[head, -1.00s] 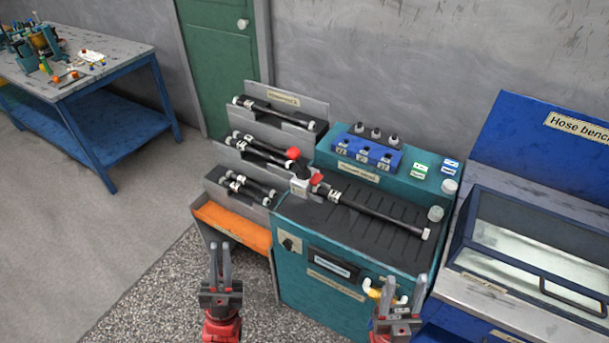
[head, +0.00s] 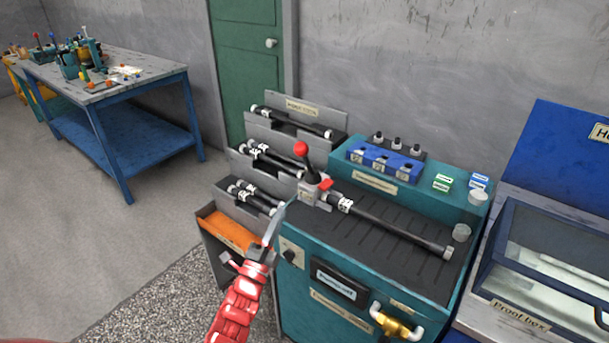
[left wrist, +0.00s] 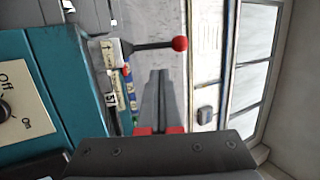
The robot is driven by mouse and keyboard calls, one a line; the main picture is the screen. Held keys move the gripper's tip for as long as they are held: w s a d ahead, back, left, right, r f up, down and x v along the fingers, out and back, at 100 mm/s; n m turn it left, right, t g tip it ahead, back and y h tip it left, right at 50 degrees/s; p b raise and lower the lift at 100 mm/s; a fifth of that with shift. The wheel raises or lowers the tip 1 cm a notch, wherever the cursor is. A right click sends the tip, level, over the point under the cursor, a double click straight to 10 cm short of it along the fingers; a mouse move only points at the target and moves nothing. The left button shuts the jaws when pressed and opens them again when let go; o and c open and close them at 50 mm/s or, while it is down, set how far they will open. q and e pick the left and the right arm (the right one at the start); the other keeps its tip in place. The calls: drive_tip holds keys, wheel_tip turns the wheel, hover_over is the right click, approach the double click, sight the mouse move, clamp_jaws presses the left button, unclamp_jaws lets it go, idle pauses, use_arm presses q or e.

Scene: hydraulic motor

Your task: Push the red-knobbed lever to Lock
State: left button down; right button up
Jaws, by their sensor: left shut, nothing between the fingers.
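The red-knobbed lever (head: 302,150) stands up from a pale block at the left end of the teal bench (head: 300,249), its knob leaning slightly left. A hose with black body (head: 390,225) lies along the bench top from that block. In the left wrist view the red knob (left wrist: 180,44) and its dark shaft show just beyond my fingers. My left gripper (head: 272,232) is shut and empty, in front of the bench's left edge, lower than the lever and apart from it. It also shows in the left wrist view (left wrist: 159,75). My right gripper is out of view.
A stepped rack (head: 232,165) with several hoses stands left of the teal bench, above an orange tray (head: 230,230). A yellow fitting (head: 393,325) sticks out of the bench front. A blue bench with a glass proof box (head: 550,265) stands at right. Floor at left is clear.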

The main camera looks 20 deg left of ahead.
sight(305, 162)
use_arm(q)
drive_tip(key=p+x, duration=0.2)
drive_tip(key=x, duration=1)
drive_tip(key=shift+w+r, duration=0.3)
drive_tip(key=shift+w, duration=0.05)
drive_tip(key=shift+w+d+r, duration=0.1)
drive_tip(key=shift+w+r, duration=0.05)
drive_tip(key=shift+w, duration=0.45)
